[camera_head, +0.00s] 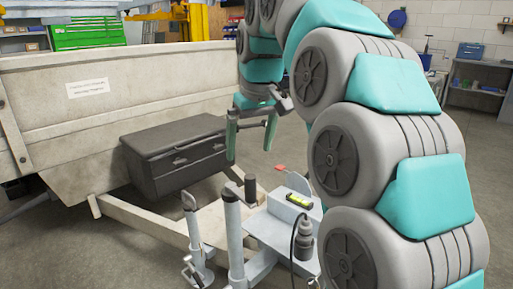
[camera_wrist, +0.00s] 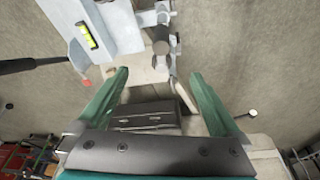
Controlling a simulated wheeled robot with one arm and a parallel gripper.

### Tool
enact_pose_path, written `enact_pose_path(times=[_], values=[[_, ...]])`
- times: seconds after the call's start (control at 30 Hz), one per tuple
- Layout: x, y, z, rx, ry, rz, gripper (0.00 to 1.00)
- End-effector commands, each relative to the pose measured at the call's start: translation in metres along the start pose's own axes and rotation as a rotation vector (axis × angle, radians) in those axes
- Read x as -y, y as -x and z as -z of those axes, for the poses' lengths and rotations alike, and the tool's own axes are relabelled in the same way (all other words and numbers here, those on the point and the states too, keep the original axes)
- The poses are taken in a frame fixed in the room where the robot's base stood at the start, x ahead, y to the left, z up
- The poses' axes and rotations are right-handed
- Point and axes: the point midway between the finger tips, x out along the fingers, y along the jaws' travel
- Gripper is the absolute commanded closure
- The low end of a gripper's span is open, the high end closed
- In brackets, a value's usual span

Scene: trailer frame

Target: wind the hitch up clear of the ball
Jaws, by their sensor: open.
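My gripper (camera_head: 251,148) hangs open and empty above the front of the trailer's drawbar, its two green fingers pointing down. In the wrist view the open fingers (camera_wrist: 158,76) frame part of the drawbar and the black box. Below the gripper in the head view stands a dark upright cylinder (camera_head: 250,187), apart from the fingers; I cannot tell whether it is the winding grip. A pale hitch assembly (camera_head: 275,228) carries a yellow-green spirit level (camera_head: 299,201), also visible in the wrist view (camera_wrist: 86,36). Grey posts (camera_head: 232,235) stand beside it. I cannot make out the ball.
A black storage box (camera_head: 175,153) sits on the drawbar (camera_head: 145,221) before the trailer's wall (camera_head: 120,85). A black cable with a grey plug (camera_head: 303,240) hangs at the assembly's front. A red-tipped part (camera_head: 281,168) sticks up behind it. Open floor lies beyond.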

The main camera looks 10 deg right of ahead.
Motion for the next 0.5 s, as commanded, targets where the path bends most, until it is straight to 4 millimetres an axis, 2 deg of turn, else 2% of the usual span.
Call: enact_pose_path(times=[0.5], values=[[0.000, -0.056, -0.017, 0.004, 0.000, 0.001, 0.00]])
